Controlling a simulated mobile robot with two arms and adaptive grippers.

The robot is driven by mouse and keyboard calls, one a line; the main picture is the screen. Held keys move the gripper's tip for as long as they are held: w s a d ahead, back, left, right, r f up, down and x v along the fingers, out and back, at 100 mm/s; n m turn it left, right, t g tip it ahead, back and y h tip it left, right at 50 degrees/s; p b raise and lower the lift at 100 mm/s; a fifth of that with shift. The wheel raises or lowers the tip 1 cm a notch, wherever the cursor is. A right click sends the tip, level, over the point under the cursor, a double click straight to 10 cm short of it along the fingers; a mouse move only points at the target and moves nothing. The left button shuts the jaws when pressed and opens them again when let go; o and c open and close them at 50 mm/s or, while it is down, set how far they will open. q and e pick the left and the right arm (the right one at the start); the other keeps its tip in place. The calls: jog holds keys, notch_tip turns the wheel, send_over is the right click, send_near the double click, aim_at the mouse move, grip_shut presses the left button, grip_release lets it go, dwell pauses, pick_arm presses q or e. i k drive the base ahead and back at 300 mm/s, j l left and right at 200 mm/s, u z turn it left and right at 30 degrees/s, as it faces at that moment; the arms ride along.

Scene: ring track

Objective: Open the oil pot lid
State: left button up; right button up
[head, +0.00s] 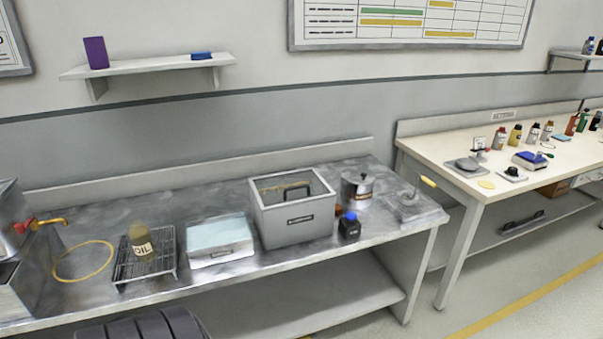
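A round metal pot (357,190) stands towards the right end of the steel bench, behind a small dark bottle with a blue cap (349,226). Its lid (357,179), with a dark knob on top, appears to sit on the pot. Any label on the pot is too small to tell. A brownish container marked OIL (141,243) stands tilted on a wire rack (168,269) at the left of the bench. Neither of my grippers is in view.
A flat metal tray (415,208) lies right of the pot. A cream table (455,160) with several bottles stands at right.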

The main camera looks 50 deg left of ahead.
aim_at(356, 175)
jog(key=u, duration=1.35)
